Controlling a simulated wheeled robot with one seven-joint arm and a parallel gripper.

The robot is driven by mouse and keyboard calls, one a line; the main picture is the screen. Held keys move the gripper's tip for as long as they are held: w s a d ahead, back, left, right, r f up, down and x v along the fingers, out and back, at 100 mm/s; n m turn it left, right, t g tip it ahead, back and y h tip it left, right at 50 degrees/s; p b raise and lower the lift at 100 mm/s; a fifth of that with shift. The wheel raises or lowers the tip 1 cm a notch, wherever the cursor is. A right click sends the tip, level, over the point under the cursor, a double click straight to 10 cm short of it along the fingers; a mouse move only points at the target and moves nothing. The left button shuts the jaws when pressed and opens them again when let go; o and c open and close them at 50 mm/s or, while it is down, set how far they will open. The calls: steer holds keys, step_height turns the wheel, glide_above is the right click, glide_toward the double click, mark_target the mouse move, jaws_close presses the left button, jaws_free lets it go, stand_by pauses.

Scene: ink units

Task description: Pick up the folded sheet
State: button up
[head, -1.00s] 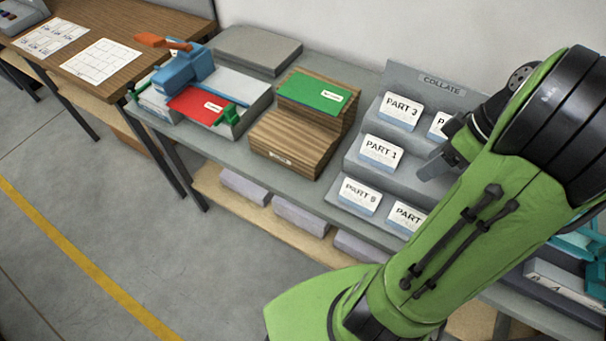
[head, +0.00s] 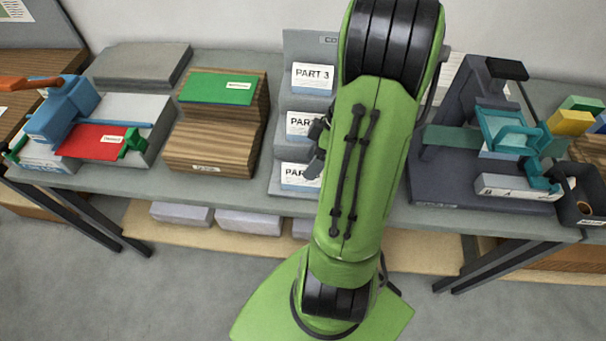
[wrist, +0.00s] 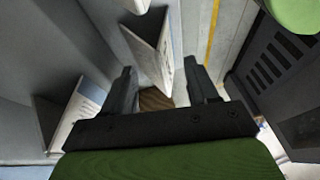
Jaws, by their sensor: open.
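My gripper (wrist: 160,68) is open in the wrist view, with its two dark fingers apart and nothing held. In the head view, my gripper (head: 316,150) is mostly hidden behind my green arm, beside the label cards of the grey rack. A pale upright card or sheet (wrist: 152,48) stands ahead of the fingers in the wrist view, and a second pale one (wrist: 75,118) is at the left. I cannot tell whether either is the folded sheet. A pale sheet (head: 503,141) also lies in the teal frame of the machine on the right.
The grey collate rack (head: 300,45) has labelled tiers, partly behind my arm. Left of it are a wooden stepped stand (head: 213,145) with a green sheet (head: 217,89) and a tray with a red sheet (head: 94,141). A dark bin (head: 580,200) is at the far right.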

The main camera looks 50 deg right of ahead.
steer(key=shift+x, duration=1.15)
steer(key=shift+d+r, duration=0.1)
steer(key=c, duration=0.9)
steer(key=shift+c, duration=0.2)
